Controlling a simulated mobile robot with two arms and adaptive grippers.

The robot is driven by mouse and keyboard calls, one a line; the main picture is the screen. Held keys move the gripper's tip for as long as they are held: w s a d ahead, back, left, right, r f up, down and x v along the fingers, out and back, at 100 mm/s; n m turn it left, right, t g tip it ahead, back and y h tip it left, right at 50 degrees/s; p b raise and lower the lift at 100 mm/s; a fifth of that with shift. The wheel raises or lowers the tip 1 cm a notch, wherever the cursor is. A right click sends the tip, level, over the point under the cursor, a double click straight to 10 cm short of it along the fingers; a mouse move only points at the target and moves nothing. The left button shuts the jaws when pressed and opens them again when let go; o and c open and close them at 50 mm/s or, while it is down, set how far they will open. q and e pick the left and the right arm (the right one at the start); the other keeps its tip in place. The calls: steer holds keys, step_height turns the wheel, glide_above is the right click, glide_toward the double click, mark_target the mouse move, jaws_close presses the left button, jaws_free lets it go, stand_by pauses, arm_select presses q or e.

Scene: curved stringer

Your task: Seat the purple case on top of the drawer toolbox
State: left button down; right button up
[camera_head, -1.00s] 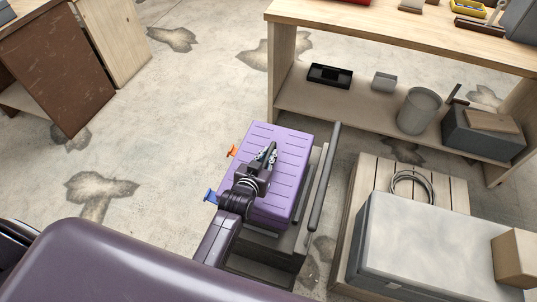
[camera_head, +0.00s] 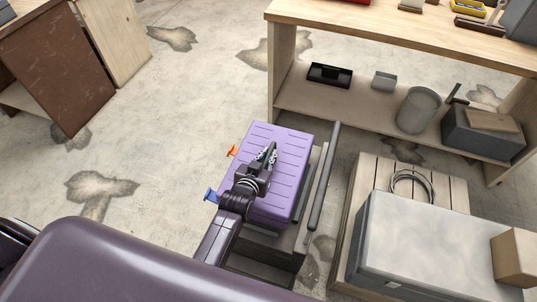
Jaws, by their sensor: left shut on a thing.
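The purple case (camera_head: 290,150) is a ribbed box in the middle of the head view, over a grey drawer toolbox (camera_head: 290,242). The toolbox shows below and to the right of the case. I cannot tell whether the case rests on it or hangs just above. A blue tab (camera_head: 210,196) and an orange tab (camera_head: 232,151) stick out at the case's left side. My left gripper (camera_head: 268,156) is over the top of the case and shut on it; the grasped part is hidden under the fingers. My right gripper is not in view.
A long grey bar (camera_head: 324,178) stands along the toolbox's right side. A wooden pallet (camera_head: 440,182) with a coiled cable (camera_head: 412,186) and a large grey case (camera_head: 440,245) lies to the right. A workbench (camera_head: 400,22) stands behind.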

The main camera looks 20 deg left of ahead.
arm_select(q)
steer(key=shift+w+f+b, duration=0.15)
steer(key=shift+f+b, duration=0.65)
steer(key=shift+f, duration=0.1)
stand_by(0.5)
steer(key=c, duration=1.8)
jaws_free()
steer(key=shift+f, duration=0.1)
steer(key=shift+c, duration=0.2)
steer(key=shift+s+f, duration=0.3)
steer(key=shift+f, duration=0.15)
steer(key=v, duration=1.2)
steer(key=shift+w+r, duration=0.1)
steer(key=shift+r, duration=0.25)
